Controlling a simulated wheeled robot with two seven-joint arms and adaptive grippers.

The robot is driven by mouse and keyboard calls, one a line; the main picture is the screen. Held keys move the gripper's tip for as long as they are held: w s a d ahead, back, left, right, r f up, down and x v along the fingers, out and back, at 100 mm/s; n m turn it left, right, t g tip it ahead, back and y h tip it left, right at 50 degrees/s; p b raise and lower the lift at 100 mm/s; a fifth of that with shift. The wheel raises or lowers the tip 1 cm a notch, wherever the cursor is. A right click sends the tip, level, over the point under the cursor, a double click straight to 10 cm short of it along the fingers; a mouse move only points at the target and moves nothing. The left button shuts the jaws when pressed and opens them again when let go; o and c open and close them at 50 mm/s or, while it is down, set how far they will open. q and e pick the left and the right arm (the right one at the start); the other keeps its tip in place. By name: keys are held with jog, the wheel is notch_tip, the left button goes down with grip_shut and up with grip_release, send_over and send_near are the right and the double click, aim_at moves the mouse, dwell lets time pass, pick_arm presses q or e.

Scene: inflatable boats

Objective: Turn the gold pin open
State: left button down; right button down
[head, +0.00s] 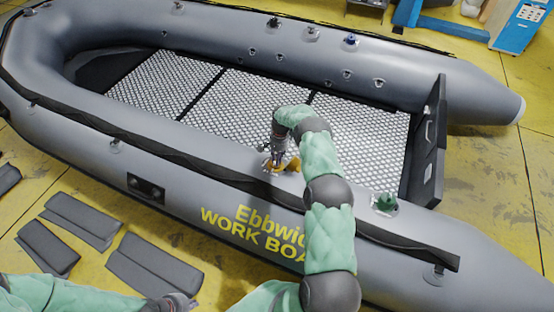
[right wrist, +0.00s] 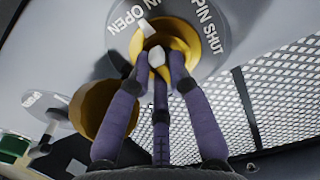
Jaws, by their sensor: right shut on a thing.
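The gold valve (right wrist: 176,30) sits in a grey ring (right wrist: 215,55) on the grey boat tube, lettered "PIN OPEN" on the left and "PIN SHUT" on the right. A pale-tipped pin (right wrist: 155,54) stands at its middle, and the fingers of my right gripper (right wrist: 158,68) are closed around it. They hide part of the valve. A white tab (right wrist: 147,27) shows at the ring between the two words. In the head view my right gripper (head: 276,160) is at the near tube. My left gripper (head: 178,301) is low at the bottom edge, away from the boat; its fingers are unclear.
A gold cap (right wrist: 104,106) hangs open beside the valve, also seen in the head view (head: 293,165). A green valve (head: 385,202) is further right on the near tube. Dark pads (head: 153,268) lie on the yellow floor. The boat's mesh floor (head: 245,100) is clear.

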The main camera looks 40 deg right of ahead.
dwell(0.5)
jog(key=c, duration=1.1)
grip_release()
jog(key=shift+c, duration=0.2)
notch_tip(320, 180, up, 12)
jog(key=w+d, duration=0.1)
jog(key=d, duration=0.1)
jog(key=shift+f, duration=0.1)
